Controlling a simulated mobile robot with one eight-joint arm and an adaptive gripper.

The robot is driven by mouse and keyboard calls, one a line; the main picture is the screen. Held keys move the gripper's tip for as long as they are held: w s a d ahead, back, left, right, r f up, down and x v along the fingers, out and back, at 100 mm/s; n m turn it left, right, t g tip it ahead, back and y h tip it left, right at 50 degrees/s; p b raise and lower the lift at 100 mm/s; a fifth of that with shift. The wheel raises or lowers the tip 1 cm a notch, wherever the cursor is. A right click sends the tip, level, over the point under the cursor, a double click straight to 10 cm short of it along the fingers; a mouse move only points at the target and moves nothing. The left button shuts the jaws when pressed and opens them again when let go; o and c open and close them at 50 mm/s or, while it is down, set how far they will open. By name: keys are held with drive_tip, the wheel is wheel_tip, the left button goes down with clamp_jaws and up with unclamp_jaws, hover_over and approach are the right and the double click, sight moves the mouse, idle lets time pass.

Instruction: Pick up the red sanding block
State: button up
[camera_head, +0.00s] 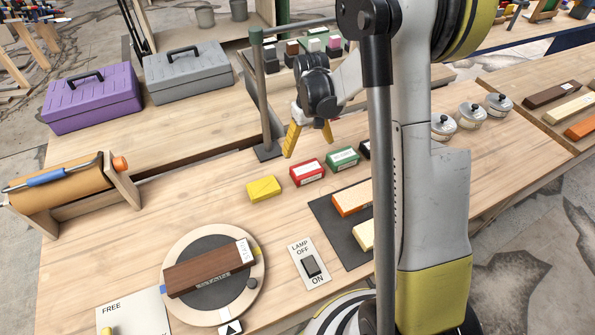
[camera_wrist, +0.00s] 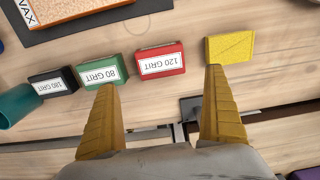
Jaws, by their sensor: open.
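The red sanding block (camera_head: 307,172) lies on the wooden workbench between a yellow block (camera_head: 264,189) and a green block (camera_head: 342,159). In the wrist view the red block (camera_wrist: 160,60) shows a white label reading 120 GRIT, and the green block (camera_wrist: 103,72) reads 80 GRIT. My gripper (camera_head: 308,146) is open and empty above the bench, near the back of the row. In the wrist view its two yellow fingers (camera_wrist: 163,82) are spread, with the red block beyond and between their tips. The left fingertip overlaps the green block's edge, the right one the yellow block's.
A black block (camera_wrist: 52,83) marked 180 GRIT sits beside the green one. A green-topped post (camera_head: 262,95) stands behind the row. A dark mat (camera_head: 330,225) with wood pieces and a lamp switch (camera_head: 310,264) lie in front. A purple toolbox (camera_head: 92,97) stands at the back left.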

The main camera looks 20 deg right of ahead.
drive_tip(key=b, duration=0.2)
hover_over(307, 168)
drive_tip(key=f, duration=0.5)
drive_tip(key=shift+d+f, duration=0.15)
drive_tip(key=shift+d, duration=0.05)
drive_tip(key=f+b, duration=0.2)
drive_tip(key=f, duration=0.3)
drive_tip(key=shift+a+f, duration=0.15)
drive_tip(key=shift+a, duration=0.05)
drive_tip(key=c, duration=1.1)
